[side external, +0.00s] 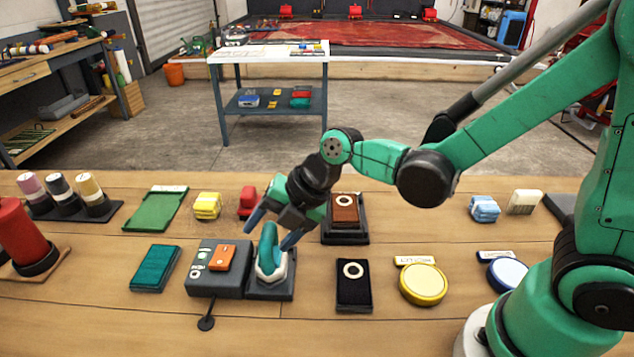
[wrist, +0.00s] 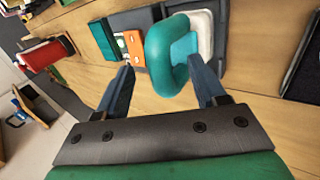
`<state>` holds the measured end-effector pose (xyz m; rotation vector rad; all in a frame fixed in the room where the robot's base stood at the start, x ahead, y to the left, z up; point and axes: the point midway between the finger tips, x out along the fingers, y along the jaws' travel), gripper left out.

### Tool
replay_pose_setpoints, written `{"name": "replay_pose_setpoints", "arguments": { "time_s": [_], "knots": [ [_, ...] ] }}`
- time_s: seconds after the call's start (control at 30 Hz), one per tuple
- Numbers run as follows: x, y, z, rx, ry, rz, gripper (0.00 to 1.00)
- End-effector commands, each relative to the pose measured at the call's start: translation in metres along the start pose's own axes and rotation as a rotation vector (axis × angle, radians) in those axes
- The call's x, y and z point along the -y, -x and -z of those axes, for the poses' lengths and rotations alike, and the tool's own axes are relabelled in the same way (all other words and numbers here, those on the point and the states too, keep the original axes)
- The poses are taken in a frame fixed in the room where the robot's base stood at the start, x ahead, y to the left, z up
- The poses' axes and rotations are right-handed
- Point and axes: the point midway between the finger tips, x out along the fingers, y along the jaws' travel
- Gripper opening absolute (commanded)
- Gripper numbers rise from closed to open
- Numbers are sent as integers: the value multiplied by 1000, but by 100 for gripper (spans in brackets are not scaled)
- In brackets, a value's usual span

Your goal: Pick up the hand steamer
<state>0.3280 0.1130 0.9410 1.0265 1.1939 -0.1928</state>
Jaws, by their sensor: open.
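The hand steamer (side external: 268,262) has a teal looped handle and a pale base, and sits on a dark dock (side external: 272,290) on the wooden bench. My gripper (side external: 272,233) is open, pointing down at the handle from above, with its blue fingers apart. In the wrist view the steamer's teal handle (wrist: 163,50) lies between and beyond the two fingertips of my gripper (wrist: 161,70). The right finger looks close to the handle. I cannot tell whether it touches.
A grey control box (side external: 215,284) with an orange block (side external: 222,257) adjoins the dock on the left. A teal pad (side external: 155,268) lies farther left. A black pad with a white ring (side external: 353,295) and a yellow round tin (side external: 423,283) lie to the right. A brown block (side external: 345,208) stands behind.

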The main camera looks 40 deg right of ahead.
Motion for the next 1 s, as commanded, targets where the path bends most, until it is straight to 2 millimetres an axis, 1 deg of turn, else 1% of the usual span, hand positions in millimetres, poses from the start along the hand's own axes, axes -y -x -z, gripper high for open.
{"name": "replay_pose_setpoints", "arguments": {
  "time_s": [0.1, 0.2, 0.5, 0.57, 0.6, 0.67, 0.7, 0.73, 1.0],
  "knots": [
    [0, -9, 0, 0, 0, 0, 64],
    [0, -12, 0, 1, 0, 0, 64],
    [1, -14, 0, 1, 0, 0, 64],
    [1, -14, 0, 1, -1, 0, 47],
    [1, -14, 0, 1, -1, 0, 35],
    [1, -14, 0, 1, -1, 0, 18],
    [0, -14, 0, 1, -1, 0, 7],
    [0, -14, 0, 1, -1, 0, 0],
    [0, -13, 0, 1, -1, -1, 0]
  ]
}}
